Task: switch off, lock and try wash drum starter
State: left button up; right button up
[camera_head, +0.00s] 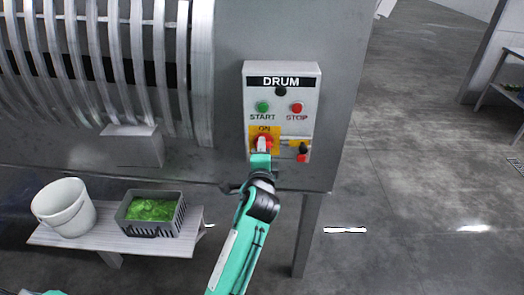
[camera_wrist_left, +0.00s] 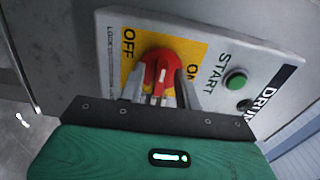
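The grey drum starter box (camera_head: 309,85) is fixed to the machine's front, labelled DRUM, with a green START button (camera_head: 262,106) and a red STOP button (camera_head: 297,107). Below them is a red rotary switch, partly hidden by my gripper in the head view. In the left wrist view the red switch handle (camera_wrist_left: 160,58) sits on a yellow plate (camera_wrist_left: 192,50) marked ON and OFF. My left gripper (camera_wrist_left: 164,84) has one finger on each side of the handle, seemingly touching it. Small yellow, black and red parts (camera_head: 302,150) are right of the switch, too small to identify. My right gripper is not in view.
A low bench (camera_head: 118,238) at lower left holds a white bucket (camera_head: 66,208) and a grey crate (camera_head: 128,226) of greens. The ribbed drum (camera_head: 203,70) fills the upper left. A machine leg (camera_head: 308,235) stands below the box. The floor to the right is open.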

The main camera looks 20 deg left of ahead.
pick_arm(q)
jog(key=b+v, duration=0.2)
jog(key=v, duration=0.5)
jog(key=shift+s+b, duration=0.25)
jog(key=shift+b, duration=0.05)
jog(key=shift+d, duration=0.1)
